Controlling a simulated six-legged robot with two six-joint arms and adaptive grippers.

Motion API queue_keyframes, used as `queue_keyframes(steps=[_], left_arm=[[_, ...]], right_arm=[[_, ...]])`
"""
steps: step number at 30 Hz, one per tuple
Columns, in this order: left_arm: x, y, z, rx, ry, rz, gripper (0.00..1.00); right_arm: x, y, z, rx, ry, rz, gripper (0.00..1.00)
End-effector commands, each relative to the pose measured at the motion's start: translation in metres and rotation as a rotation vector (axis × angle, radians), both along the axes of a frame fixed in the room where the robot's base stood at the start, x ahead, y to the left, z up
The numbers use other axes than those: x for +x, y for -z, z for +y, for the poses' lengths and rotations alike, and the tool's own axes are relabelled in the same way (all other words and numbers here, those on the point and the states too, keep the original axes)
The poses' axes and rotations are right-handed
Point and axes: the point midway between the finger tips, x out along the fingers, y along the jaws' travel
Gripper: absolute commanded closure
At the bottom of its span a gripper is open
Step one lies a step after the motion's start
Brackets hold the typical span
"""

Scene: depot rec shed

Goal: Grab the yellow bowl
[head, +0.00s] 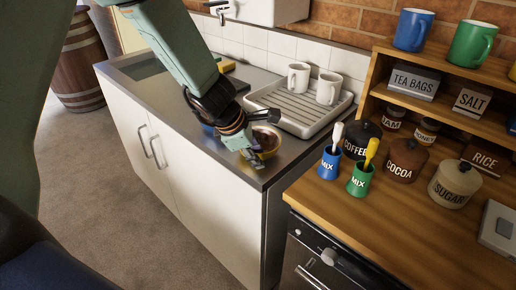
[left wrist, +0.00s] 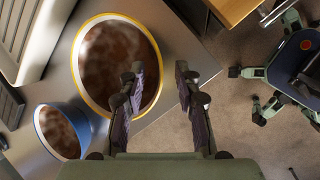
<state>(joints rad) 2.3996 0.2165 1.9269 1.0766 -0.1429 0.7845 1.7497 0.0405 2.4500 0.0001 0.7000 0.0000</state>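The yellow bowl (head: 268,149) stands near the front right corner of the steel counter, partly hidden by my left gripper (head: 260,139). In the left wrist view the bowl (left wrist: 81,62) shows a yellow rim and brown contents. My left gripper (left wrist: 159,72) is open there. One finger overlaps the inside of the bowl and the other is outside its right rim, so the rim lies between them. I cannot tell whether either finger touches it. My right gripper is in neither view.
A blue bowl (left wrist: 62,132) with brown contents stands beside the yellow one. A white drying rack (head: 305,120) with two white mugs is behind. Blue and green MIX pots (head: 329,164) stand on the wooden worktop (head: 400,230) to the right. Carpet lies beyond the counter edge.

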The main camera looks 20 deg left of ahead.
Motion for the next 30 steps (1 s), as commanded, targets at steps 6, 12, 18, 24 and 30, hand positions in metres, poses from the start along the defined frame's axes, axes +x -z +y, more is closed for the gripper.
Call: queue_keyframes(steps=[6, 12, 18, 24, 30], left_arm=[[-0.0003, -0.0001, 0.0000, 0.000, 0.000, 0.001, 0.82], [-0.0003, -0.0001, -0.0001, 0.000, 0.000, 0.001, 0.99], [-0.0003, 0.0000, 0.0001, 0.000, 0.000, 0.001, 1.00], [-0.0007, 0.0005, 0.0001, 0.000, 0.000, 0.002, 1.00], [-0.0003, -0.0001, 0.0000, 0.000, 0.000, 0.000, 1.00]], right_arm=[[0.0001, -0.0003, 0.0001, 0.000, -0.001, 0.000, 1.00], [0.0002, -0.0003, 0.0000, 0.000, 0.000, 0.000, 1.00], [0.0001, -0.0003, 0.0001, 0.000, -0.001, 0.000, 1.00], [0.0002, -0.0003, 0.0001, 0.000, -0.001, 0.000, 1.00], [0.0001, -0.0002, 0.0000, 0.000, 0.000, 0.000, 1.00]])
